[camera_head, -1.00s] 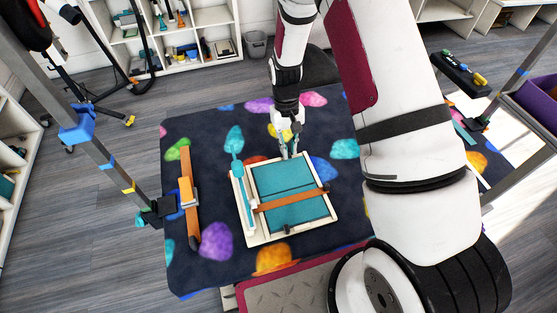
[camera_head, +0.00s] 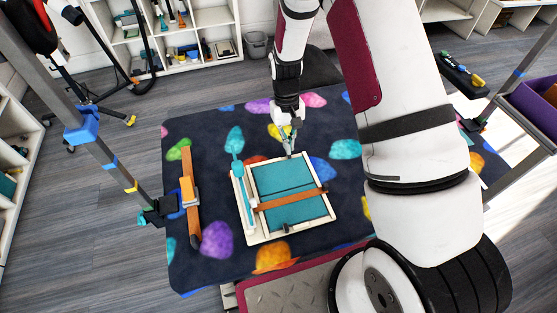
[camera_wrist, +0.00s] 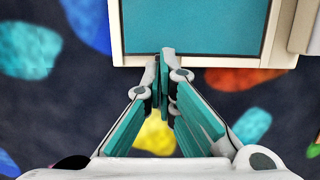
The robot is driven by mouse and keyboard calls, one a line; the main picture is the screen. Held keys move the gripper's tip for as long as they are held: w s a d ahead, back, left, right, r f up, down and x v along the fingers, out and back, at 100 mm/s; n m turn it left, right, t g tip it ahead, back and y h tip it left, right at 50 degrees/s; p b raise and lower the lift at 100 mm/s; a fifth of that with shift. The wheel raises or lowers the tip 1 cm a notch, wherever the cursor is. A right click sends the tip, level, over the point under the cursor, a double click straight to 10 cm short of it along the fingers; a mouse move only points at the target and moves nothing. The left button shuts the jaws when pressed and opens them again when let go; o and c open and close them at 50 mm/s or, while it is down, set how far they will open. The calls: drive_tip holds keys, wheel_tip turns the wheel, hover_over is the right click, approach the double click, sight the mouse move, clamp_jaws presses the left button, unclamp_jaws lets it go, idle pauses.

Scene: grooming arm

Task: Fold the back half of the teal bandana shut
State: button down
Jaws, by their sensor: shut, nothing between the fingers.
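The teal bandana (camera_head: 282,177) lies flat inside a cream frame (camera_head: 326,239) on the dark patterned mat. A brown strap or bar (camera_head: 290,200) runs across its nearer part. My gripper (camera_head: 289,153) is at the frame's far edge, fingers pointing down. In the wrist view the bandana (camera_wrist: 195,25) fills the frame's inside at the top. The gripper (camera_wrist: 159,62) is shut and empty there, its fingertips close to the frame's edge. I cannot tell whether they touch it.
A teal-handled brush-like tool (camera_head: 236,142) lies along the frame's left side. A brown and orange tool (camera_head: 189,195) lies farther left on the mat (camera_head: 211,130). A metal post with blue clamps (camera_head: 82,134) stands at the left. The mat between the tools is free.

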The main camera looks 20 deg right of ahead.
drive_tip(key=c, duration=1.8)
unclamp_jaws()
drive_tip(key=shift+c, duration=0.2)
drive_tip(key=p+v, duration=0.2)
drive_tip(key=v, duration=0.7)
drive_tip(key=shift+s, duration=0.3)
